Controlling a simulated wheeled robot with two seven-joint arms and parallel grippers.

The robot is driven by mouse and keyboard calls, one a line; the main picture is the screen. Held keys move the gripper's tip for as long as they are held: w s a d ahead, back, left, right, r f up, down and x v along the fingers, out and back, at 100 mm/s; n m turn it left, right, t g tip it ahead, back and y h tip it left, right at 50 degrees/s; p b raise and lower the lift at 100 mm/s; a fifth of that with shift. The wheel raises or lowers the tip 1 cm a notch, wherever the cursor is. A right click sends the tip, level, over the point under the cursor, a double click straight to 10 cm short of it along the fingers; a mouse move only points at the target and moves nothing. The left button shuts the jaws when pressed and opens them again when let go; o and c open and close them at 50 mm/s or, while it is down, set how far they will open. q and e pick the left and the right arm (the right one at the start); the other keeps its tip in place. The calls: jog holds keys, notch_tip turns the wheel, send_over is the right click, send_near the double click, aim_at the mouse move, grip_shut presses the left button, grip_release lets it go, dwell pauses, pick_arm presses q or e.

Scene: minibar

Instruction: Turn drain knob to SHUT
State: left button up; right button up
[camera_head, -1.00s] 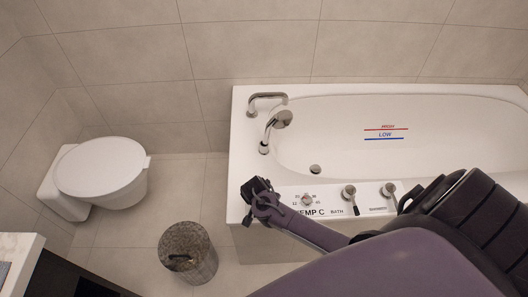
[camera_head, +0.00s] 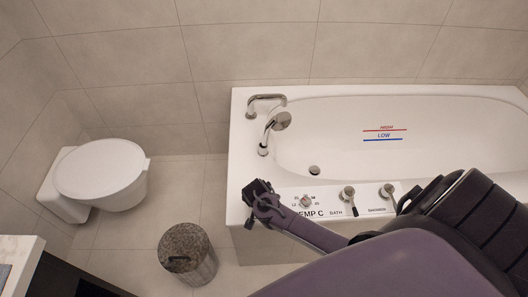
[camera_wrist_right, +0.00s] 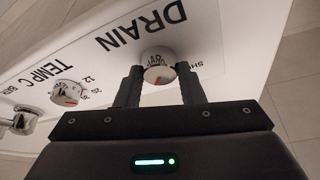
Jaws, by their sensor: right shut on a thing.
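The drain knob (camera_wrist_right: 158,74) is a round white knob with a red mark, below the word DRAIN on the white panel, in the right wrist view. My right gripper (camera_wrist_right: 160,82) has one dark finger on each side of the knob and is shut on it. Part of a label starting with SH shows just right of the knob. In the head view my right gripper (camera_head: 259,191) is at the left end of the tub's front panel and hides the drain knob. My left gripper is not in view.
The temperature knob (camera_wrist_right: 66,92) is left of the drain knob in the wrist view. The bath lever (camera_head: 348,195) and shower lever (camera_head: 387,190) sit further right on the tub rim (camera_head: 240,130). A bin (camera_head: 187,254) and a toilet (camera_head: 100,174) stand left.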

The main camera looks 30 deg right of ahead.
jog(key=shift+s+r+n+t+y+p, duration=0.1)
jog(key=shift+n+t+y+p, duration=0.1)
jog(key=shift+n+p, duration=0.3)
jog(key=shift+r+n+t+y+p, duration=0.1)
jog(key=shift+n+y+p, duration=0.1)
jog(key=shift+n+p, duration=0.3)
jog(key=n+p, duration=0.1)
jog(key=n, duration=0.1)
jog(key=shift+d+n+t+y, duration=0.15)
jog(key=shift+n+t+y, duration=0.15)
jog(key=shift+n+y, duration=0.1)
jog(key=n+p, duration=0.1)
jog(key=n, duration=0.1)
jog(key=n+y+p, duration=0.1)
jog(key=n, duration=0.1)
jog(key=shift+d+f+n+y, duration=0.1)
jog(key=shift+d+n+y, duration=0.1)
jog(key=shift+n+y, duration=0.1)
jog(key=n+y+p, duration=0.1)
jog(key=n, duration=0.2)
jog(key=shift+d+n, duration=0.1)
jog(key=shift+n, duration=0.2)
jog(key=shift+f+n+y+b, duration=0.1)
jog(key=shift+n+y+b, duration=0.3)
jog(key=shift+n, duration=0.7)
jog(key=shift+n+y+b, duration=0.1)
jog(key=shift+n+y, duration=0.5)
jog(key=shift+n, duration=0.5)
jog(key=o, duration=1)
